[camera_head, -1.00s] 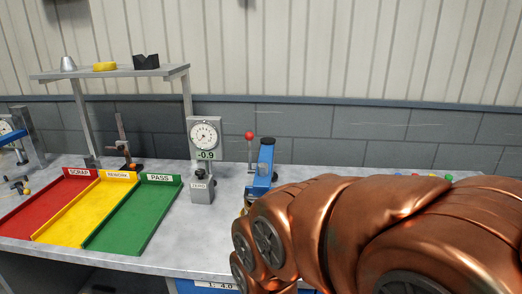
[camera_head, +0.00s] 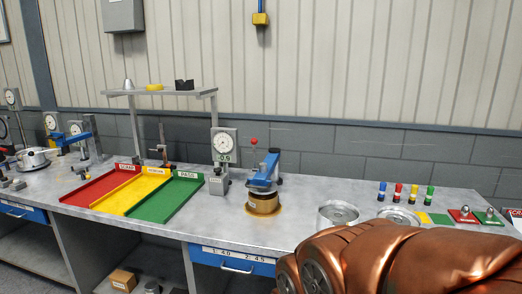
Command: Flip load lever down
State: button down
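The load lever (camera_head: 253,152) is a thin upright rod with a red ball knob on top. It stands beside a blue press-like fixture (camera_head: 266,172) on the grey workbench. A copper-coloured round part (camera_head: 262,204) sits under the fixture. A dial gauge (camera_head: 224,146) on a grey stand is just left of the lever; its small display is too small to read surely. My copper arm fills the lower right, well right of and nearer than the lever. My gripper is not in view.
Red (camera_head: 95,188), yellow (camera_head: 133,192) and green (camera_head: 166,200) trays lie left of the gauge. Round metal parts (camera_head: 338,213) and several coloured pegs (camera_head: 398,189) are at right. A raised shelf (camera_head: 165,93) stands behind the trays. Bare bench shows in front of the fixture.

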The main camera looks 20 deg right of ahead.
aim_at(253, 141)
jog(key=z, duration=0.6)
jog(key=i, duration=1.25)
jog(key=u, duration=0.5)
